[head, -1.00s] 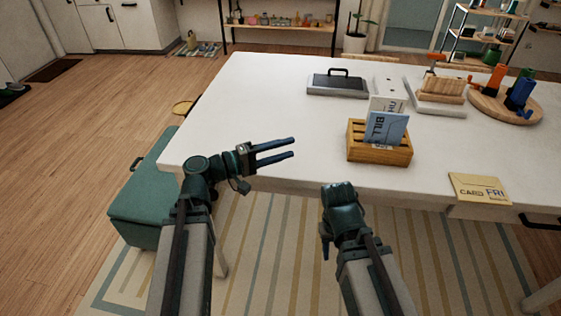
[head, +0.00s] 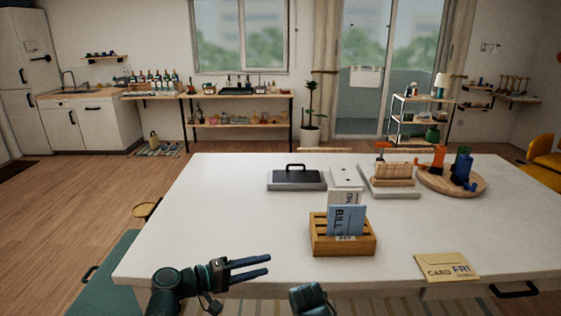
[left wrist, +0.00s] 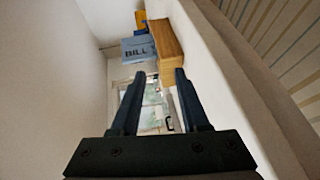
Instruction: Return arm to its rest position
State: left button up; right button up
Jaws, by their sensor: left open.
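My left gripper (head: 268,264) is open and empty, its dark fingers pointing right above the near edge of the white table (head: 210,225). In the left wrist view its two fingers (left wrist: 160,74) stand apart with nothing between them. My right arm (head: 310,299) shows only as a dark green wrist part at the bottom edge; its fingers are out of the picture. A slatted wooden holder (head: 342,246) with a blue BILL card (head: 345,220) and a white card stands right of the left gripper, apart from it. The holder also shows in the left wrist view (left wrist: 166,48).
A yellow CARD FRI envelope (head: 447,267) lies at the table's near right. A grey tray with a handle (head: 296,180), wooden blocks (head: 393,174) and a round board (head: 435,186) with coloured items stand farther back. The table's left part is clear. A green bench (head: 98,285) is at lower left.

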pick_arm(q)
jog(key=s+d+f+m+g+y+p, duration=0.3)
jog(key=s+d+f+m+g+y, duration=0.25)
jog(key=s+d+f, duration=0.2)
jog(key=s+a+f+m+g+y+p, duration=0.3)
jog(key=s+a+y, duration=0.2)
jog(key=y, duration=0.5)
jog(key=shift+s+a+f+m, duration=0.15)
jog(key=shift+a+f+m, duration=0.1)
jog(key=shift+f+m, duration=0.1)
